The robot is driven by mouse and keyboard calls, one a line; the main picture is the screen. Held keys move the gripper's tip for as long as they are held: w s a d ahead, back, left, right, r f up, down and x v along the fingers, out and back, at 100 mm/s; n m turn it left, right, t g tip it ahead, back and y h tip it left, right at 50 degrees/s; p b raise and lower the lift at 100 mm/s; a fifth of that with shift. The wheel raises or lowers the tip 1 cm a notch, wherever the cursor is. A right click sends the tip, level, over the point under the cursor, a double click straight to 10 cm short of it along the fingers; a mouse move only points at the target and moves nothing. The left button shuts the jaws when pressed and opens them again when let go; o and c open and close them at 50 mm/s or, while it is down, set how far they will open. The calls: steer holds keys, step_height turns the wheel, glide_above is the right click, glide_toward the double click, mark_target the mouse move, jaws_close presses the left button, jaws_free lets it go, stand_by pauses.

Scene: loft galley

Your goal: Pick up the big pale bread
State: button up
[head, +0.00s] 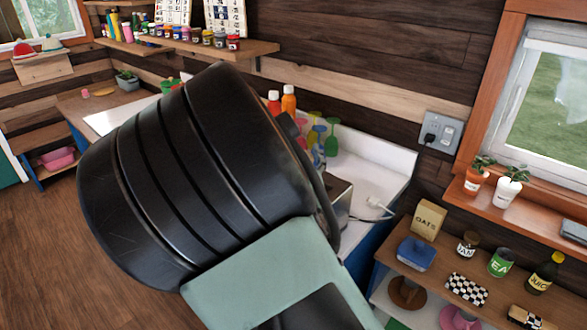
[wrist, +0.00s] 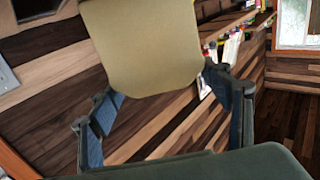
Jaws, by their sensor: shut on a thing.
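The big pale bread (wrist: 145,40) is a flat, tan-yellow slab with rounded corners in the wrist view. My gripper (wrist: 166,88) is shut on it, with one dark finger at each side of its lower part. The bread is held up in the air, with the wall behind it. Its top runs out of the wrist picture. In the head view my arm fills the middle and hides the gripper and the bread.
A white counter (head: 376,165) holds orange bottles (head: 289,101) and coloured glasses (head: 332,139) behind my arm. A low shelf (head: 425,262) with an oats box (head: 428,221) and jars stands at right. A wall shelf (head: 215,47) carries several small jars. The floor (head: 50,250) at left is clear.

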steer(key=shift+c, duration=0.8)
steer(key=shift+r, duration=0.1)
